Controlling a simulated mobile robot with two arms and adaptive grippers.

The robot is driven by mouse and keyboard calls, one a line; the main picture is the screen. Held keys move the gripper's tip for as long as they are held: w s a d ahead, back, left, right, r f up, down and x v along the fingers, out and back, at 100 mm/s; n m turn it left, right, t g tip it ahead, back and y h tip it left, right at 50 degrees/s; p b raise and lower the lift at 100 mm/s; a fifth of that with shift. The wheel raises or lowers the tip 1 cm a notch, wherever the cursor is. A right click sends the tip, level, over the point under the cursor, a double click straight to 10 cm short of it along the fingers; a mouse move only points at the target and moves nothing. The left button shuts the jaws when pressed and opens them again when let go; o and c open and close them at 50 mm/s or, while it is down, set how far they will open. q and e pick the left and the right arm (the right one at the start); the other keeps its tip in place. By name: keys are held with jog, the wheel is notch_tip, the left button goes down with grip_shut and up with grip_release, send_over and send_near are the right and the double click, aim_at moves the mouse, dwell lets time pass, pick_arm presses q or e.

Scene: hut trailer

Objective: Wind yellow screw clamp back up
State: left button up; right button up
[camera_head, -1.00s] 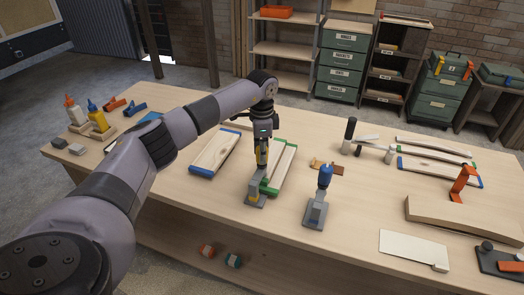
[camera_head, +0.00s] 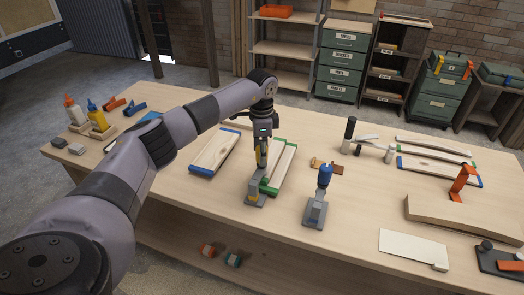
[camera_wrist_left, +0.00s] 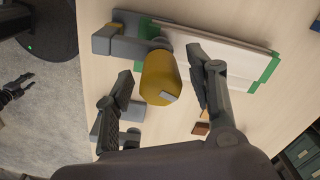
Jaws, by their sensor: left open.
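The yellow screw clamp (camera_head: 259,162) stands on the bench, its grey base (camera_head: 255,196) near the bench's front edge. In the left wrist view its yellow handle (camera_wrist_left: 161,78) sits between the fingers of my left gripper (camera_wrist_left: 163,94).
Green-ended boards (camera_head: 281,168) lie right beside the clamp. A blue-handled clamp (camera_head: 319,197) stands to the right. A blue-ended board (camera_head: 214,153) lies to the left, glue bottles (camera_head: 96,117) farther left.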

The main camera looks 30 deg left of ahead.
pick_arm(q)
notch_tip(320, 180, up, 12)
dwell(0.4)
dwell(0.4)
